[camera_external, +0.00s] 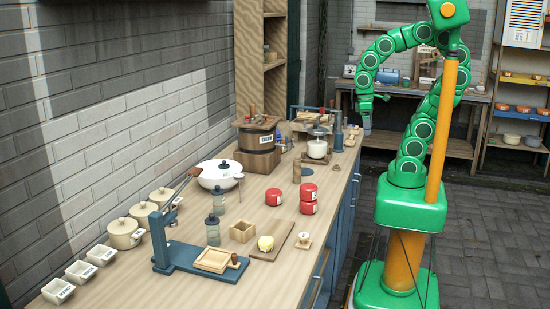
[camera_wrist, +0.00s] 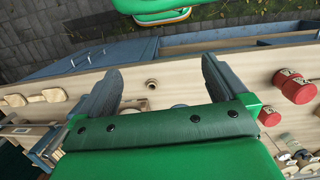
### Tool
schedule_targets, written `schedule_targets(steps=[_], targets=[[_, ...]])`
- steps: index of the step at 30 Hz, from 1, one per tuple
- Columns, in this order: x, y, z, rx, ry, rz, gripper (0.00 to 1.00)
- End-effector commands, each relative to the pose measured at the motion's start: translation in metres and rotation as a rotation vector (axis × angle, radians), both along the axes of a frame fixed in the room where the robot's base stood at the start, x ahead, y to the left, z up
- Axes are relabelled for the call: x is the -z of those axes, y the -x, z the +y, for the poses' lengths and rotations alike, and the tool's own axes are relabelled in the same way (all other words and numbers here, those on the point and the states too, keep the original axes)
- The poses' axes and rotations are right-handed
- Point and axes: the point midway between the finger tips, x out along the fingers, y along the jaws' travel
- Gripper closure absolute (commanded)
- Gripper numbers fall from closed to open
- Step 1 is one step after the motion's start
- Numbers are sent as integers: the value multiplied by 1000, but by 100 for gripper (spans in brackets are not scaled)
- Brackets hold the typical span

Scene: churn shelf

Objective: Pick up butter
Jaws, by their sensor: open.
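A pale yellow lump that looks like the butter (camera_external: 265,243) sits at the left edge of a flat wooden board (camera_external: 287,241) near the front of the counter. My gripper (camera_external: 367,128) is high up and well beyond it, toward the far end of the counter. In the wrist view my gripper (camera_wrist: 157,85) has its two dark fingers wide apart with nothing held between them. Pale wooden pieces (camera_wrist: 48,96) show at the left there; I cannot tell whether the butter is among them.
Red tins (camera_external: 308,199) stand beyond the board, and a small wooden box (camera_external: 242,231) is left of the butter. A blue press stand (camera_external: 190,262) and a grey bottle (camera_external: 212,230) are close by. A small knobbed piece (camera_external: 303,240) lies right of the board.

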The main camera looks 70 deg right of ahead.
Motion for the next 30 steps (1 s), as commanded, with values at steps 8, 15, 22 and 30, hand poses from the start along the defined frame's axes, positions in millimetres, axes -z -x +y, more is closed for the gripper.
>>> schedule_targets(steps=[8, 15, 22, 30], targets=[[8, 17, -3, 30, 0, 4, 0], [8, 17, -3, 29, 0, 5, 22], [8, 15, 1, 26, -11, 5, 22], [12, -19, 75, -8, -204, 11, 22]])
